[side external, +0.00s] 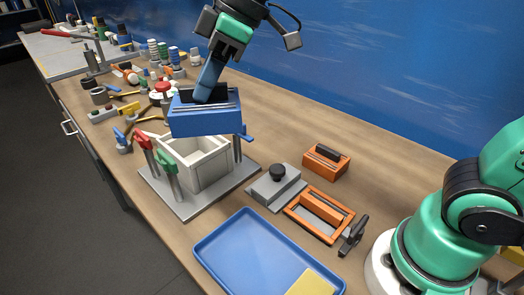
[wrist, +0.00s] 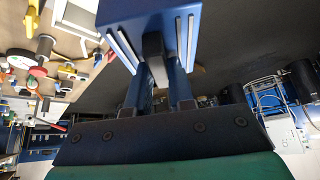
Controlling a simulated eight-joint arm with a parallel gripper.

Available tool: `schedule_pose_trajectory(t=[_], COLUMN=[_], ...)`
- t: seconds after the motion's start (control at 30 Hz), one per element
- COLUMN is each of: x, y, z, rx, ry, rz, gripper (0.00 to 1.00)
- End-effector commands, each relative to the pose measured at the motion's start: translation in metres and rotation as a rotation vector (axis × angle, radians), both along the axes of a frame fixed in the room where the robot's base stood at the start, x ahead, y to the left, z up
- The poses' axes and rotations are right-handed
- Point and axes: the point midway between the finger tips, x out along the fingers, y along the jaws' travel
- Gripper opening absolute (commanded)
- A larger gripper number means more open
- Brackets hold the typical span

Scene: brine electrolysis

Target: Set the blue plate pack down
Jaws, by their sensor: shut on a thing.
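The blue plate pack (side external: 205,122) is a blue block with pale metal strips and a dark grip on top. My gripper (side external: 206,92) is shut on that dark grip from above. The pack hangs in the air over the white open-topped box (side external: 215,172), apparently clear of its rim, and hides part of the opening. In the wrist view the pack (wrist: 130,10) fills the top middle, beyond the fingers of my gripper (wrist: 155,65).
The box stands on a grey base plate (side external: 184,211) with red- and green-handled clamps (side external: 143,141). A blue tray (side external: 222,262) holding a yellow pad (side external: 311,284), a grey lid (side external: 276,187) with a black knob, an orange frame (side external: 295,207) and an orange block (side external: 322,165) lie nearby. Cluttered tools are behind.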

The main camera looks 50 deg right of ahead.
Motion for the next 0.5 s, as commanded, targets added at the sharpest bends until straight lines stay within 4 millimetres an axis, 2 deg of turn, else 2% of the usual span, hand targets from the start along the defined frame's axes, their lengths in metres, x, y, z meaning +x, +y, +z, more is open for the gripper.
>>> schedule_pose_trajectory(t=[0.03, 0.1, 0.23, 0.37, 0.5], x=[-0.018, -0.040, -0.073, -0.091, -0.095], y=[0.004, 0.009, 0.018, 0.021, 0.023], z=[-0.001, -0.003, -0.006, -0.010, -0.028], rx=[0.002, 0.002, 0.001, 0.000, -0.002], ry=[0.001, 0.000, 0.000, -0.001, -0.003], rz=[0.109, 0.264, 0.499, 0.632, 0.670], gripper=[0.00, 0.00, 0.00, 0.00, 0.00])
